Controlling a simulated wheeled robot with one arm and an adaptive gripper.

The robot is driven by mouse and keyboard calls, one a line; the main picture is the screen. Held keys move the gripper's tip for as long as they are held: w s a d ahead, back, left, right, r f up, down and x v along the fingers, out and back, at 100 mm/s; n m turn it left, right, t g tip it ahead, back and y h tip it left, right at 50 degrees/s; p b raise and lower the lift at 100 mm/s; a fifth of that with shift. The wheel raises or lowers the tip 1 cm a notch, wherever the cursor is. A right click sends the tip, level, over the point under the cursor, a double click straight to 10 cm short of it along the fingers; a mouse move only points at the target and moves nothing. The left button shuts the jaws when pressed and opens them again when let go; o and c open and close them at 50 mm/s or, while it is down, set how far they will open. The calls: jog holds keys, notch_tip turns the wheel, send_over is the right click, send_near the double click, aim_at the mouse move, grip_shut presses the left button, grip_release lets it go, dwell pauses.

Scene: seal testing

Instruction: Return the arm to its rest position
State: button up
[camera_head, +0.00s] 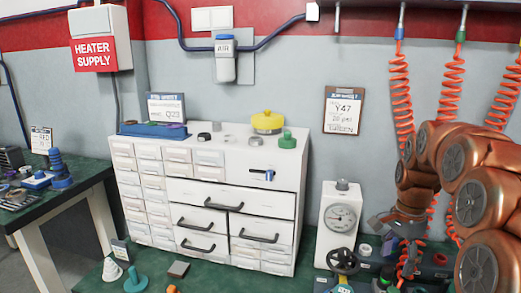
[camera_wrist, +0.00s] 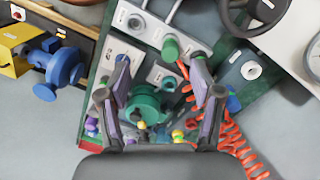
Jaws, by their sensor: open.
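My copper-coloured arm fills the right side of the head view, bent over the green bench. My gripper (camera_head: 398,226) points down there, just right of the white gauge unit (camera_head: 340,222), and the arm partly hides it. In the wrist view my gripper (camera_wrist: 160,62) shows two fingers spread apart with nothing held between them. A teal-green round fitting (camera_wrist: 143,103) lies below the gap between the fingers, apart from them as far as I can tell.
Orange coiled hoses (camera_head: 401,95) hang beside my arm. A black handwheel (camera_head: 343,261) stands left of the gripper. A white drawer cabinet (camera_head: 215,220) stands in the middle. In the wrist view, a blue flanged part (camera_wrist: 60,70) lies at left and an orange hose (camera_wrist: 232,140) at right.

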jog(key=s+a+f+n+g, duration=0.15)
jog(key=s+a+n, duration=0.35)
jog(key=s, duration=0.5)
jog(key=s+a+f+n, duration=0.3)
jog(key=s+a+n, duration=0.2)
jog(key=s, duration=0.6)
jog(key=s+a+f+n+g, duration=0.15)
jog(key=s+a+n, duration=0.35)
jog(key=s, duration=0.5)
notch_tip(320, 180, up, 19)
jog(key=t+p, duration=0.1)
jog(key=p, duration=1.7)
jog(key=shift+d+r+t, duration=0.2)
jog(key=shift+t, duration=0.2)
jog(key=shift+w, duration=0.15)
jog(key=shift+c, duration=0.3)
